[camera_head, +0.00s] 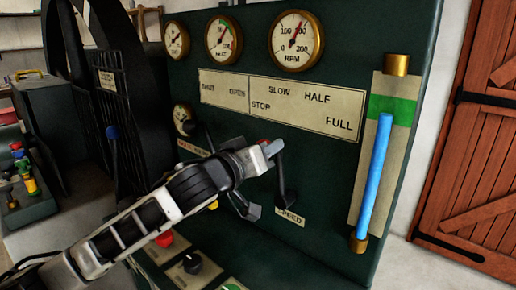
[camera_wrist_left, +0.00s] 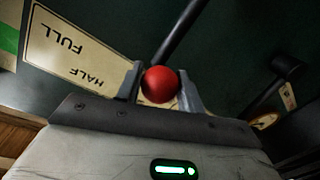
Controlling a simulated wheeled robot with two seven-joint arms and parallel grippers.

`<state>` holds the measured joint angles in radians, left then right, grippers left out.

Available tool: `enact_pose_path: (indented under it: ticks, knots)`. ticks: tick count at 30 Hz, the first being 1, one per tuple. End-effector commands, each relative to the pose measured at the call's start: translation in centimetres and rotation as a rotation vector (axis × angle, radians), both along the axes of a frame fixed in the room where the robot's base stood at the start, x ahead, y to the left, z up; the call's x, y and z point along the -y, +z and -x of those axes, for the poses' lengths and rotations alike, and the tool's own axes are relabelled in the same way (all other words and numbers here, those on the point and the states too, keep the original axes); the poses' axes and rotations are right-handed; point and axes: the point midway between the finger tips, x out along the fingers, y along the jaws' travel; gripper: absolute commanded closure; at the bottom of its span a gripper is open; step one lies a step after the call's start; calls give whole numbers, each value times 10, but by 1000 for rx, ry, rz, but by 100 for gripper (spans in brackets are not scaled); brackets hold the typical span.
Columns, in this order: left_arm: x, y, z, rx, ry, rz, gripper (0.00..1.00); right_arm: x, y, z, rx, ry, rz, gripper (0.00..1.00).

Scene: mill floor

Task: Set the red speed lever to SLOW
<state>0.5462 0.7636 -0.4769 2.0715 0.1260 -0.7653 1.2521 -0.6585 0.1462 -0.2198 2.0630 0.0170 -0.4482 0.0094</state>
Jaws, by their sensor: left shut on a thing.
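The red knob of the speed lever (camera_wrist_left: 160,84) sits between the two fingers of my left gripper (camera_wrist_left: 160,88) in the wrist view. In the head view my left gripper (camera_head: 268,152) covers most of the knob. The lever's dark shaft (camera_head: 281,178) runs from the gripper down to the SPEED tag (camera_head: 290,216) and leans slightly left of upright. The scale plate (camera_head: 306,107) above reads STOP, SLOW, HALF and FULL. The knob is below the plate, under the STOP and SLOW words. My right gripper is not in view.
A second black lever (camera_head: 243,207) stands left of the speed lever. Round gauges (camera_head: 297,40) line the panel top. A blue sight tube (camera_head: 374,178) is at the right, and a knob and buttons (camera_head: 192,263) are below. A black wheel (camera_head: 100,100) stands left.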

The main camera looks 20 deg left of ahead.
Motion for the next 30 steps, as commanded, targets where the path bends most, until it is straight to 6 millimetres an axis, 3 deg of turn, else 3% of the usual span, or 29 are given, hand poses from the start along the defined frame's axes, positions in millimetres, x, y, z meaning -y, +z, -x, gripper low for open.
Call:
enact_pose_path:
  ticks: [13, 14, 16, 26, 30]
  knots:
    - [-12, -2, -1, -20, 2, 69, 100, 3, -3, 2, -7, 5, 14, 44]
    - [-12, -2, -1, -20, 2, 69, 60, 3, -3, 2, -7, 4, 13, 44]
    - [-11, -2, -1, -20, 2, 69, 42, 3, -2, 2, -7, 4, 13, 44]
    - [-12, -2, 1, -19, 2, 68, 42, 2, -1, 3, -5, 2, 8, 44]
    - [-15, -3, 15, -21, 4, 67, 42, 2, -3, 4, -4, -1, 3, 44]
